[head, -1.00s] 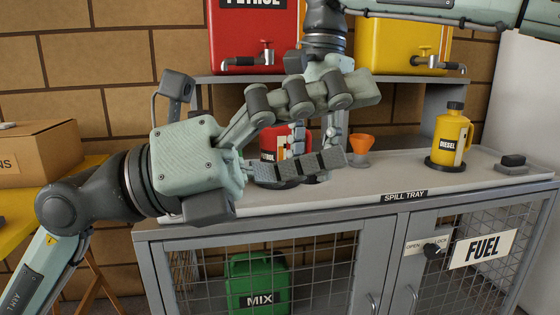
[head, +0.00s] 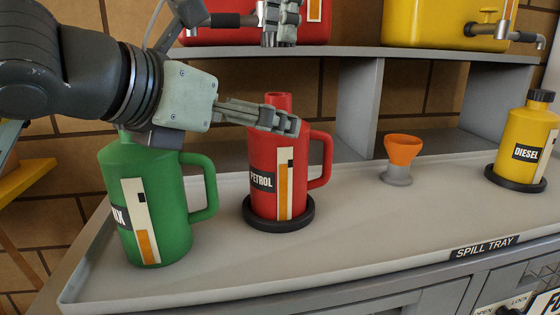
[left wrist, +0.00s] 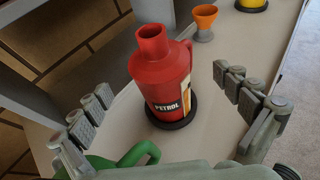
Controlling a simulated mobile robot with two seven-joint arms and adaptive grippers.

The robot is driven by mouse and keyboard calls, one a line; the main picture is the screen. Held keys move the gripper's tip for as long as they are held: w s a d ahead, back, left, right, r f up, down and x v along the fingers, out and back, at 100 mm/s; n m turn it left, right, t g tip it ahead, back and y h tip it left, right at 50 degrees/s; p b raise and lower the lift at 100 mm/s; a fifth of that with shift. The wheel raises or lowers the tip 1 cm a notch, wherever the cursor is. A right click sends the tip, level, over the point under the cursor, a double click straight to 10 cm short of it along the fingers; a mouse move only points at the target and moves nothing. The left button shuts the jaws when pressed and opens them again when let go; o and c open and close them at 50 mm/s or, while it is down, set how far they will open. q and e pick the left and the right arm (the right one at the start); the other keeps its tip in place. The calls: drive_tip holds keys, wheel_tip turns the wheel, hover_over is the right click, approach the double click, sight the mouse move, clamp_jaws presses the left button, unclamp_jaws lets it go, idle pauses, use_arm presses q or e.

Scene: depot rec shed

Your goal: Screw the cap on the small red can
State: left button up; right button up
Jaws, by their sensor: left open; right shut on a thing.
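The small red can (head: 264,180), labelled PETROL, stands upright on a black round base (head: 280,223) on the spill tray. Its neck is bare and open at the top in the left wrist view (left wrist: 158,72). My left gripper (head: 275,122) reaches in from the left at the height of the can's upper part. It is open, and in the left wrist view its fingers spread to both sides of the can, apart from it. My right gripper (head: 281,38) points down above the neck, shut. The cap it appears to hold is hidden between its fingers.
A green can (head: 160,210) stands left of the red one, under my left wrist. An orange funnel (head: 403,150) and a yellow DIESEL can (head: 524,135) stand to the right. A grey shelf (head: 350,54) with large tanks runs behind. The tray's front (head: 340,245) is clear.

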sight(293, 156)
drive_tip(key=shift+w, duration=0.15)
use_arm(q)
drive_tip(key=shift+w, duration=0.15)
use_arm(e)
drive_tip(key=shift+r, duration=0.1)
use_arm(q)
drive_tip(key=shift+x, duration=3.75)
drive_tip(key=c, duration=1.7)
use_arm(e)
drive_tip(key=shift+f, duration=2.55)
